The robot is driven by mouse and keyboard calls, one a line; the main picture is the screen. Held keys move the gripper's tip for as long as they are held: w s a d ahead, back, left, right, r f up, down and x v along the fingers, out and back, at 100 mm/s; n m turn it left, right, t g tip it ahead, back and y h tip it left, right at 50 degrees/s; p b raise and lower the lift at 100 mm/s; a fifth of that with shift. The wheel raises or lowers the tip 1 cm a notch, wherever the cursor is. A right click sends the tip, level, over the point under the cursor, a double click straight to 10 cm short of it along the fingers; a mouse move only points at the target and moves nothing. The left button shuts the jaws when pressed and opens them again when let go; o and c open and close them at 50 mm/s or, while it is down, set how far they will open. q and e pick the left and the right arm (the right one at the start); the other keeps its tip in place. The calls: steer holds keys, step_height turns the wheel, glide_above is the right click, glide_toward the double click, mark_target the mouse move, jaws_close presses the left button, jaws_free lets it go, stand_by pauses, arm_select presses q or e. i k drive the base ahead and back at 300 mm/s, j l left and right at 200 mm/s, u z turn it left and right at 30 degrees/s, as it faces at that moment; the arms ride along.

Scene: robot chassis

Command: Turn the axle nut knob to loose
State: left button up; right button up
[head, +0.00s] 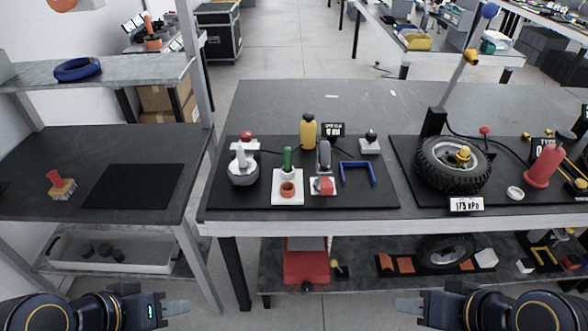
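A yellow knob (462,154) sits at the hub of a black-tyred wheel (430,174), which lies on a dark mat on the right part of the workbench. I take this yellow knob for the axle nut knob; no loose or tight marking on it is readable. My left gripper (178,307) is at the bottom left, in front of the bench and far from the wheel. My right gripper (407,305) is at the bottom, in front of the bench and below the wheel, apart from it. Both look empty; their finger gaps cannot be made out.
A pressure label (466,204) stands before the wheel. A dark post (434,122) rises behind it. A red cone-shaped object (543,166) and a white ring (515,192) are to its right. A mat with a yellow bottle (308,130) and blue bracket (357,166) lies left. The bench edge separates my grippers from these.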

mark_target(245, 135)
steer(key=i+j+u, duration=0.95)
steer(key=i, duration=0.35)
